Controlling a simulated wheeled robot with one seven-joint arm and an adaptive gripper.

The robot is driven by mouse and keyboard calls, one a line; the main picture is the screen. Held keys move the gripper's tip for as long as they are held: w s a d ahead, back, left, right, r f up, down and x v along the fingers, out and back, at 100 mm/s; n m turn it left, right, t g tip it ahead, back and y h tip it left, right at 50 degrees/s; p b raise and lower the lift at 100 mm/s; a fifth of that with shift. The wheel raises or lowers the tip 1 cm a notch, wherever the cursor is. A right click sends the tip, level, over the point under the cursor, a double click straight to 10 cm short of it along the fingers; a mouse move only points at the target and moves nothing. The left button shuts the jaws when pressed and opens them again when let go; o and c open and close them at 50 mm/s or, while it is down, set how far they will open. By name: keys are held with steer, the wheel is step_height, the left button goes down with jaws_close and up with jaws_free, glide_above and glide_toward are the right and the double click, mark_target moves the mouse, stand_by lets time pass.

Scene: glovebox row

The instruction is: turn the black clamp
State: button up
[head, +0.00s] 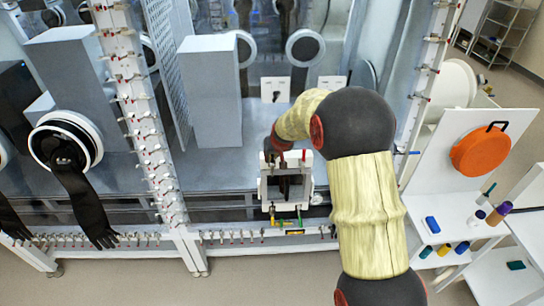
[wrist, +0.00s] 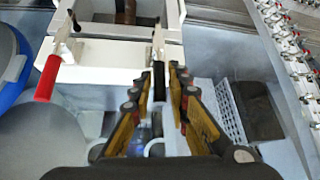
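The black clamp (wrist: 158,82) is a slim dark handle on a metal bracket at the right of a white box (wrist: 110,72) in the wrist view. It points back toward my gripper (wrist: 160,78). My gripper's fingers are close together on both sides of the handle and appear shut on it; any thin gap is hard to tell. A second clamp with a red handle (wrist: 47,78) is at the box's left, apart from the fingers. In the head view, my gripper (head: 274,148) is at the top of the white box (head: 263,190), and the black clamp cannot be made out.
An orange round lid (head: 480,152) hangs on a white panel at the right, above shelves with bottles. A glovebox port with a black glove (head: 82,200) hangs at left.

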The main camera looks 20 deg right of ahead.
steer(key=shift+o, duration=1.2)
steer(key=v, duration=1.2)
steer(key=shift+d, duration=0.1)
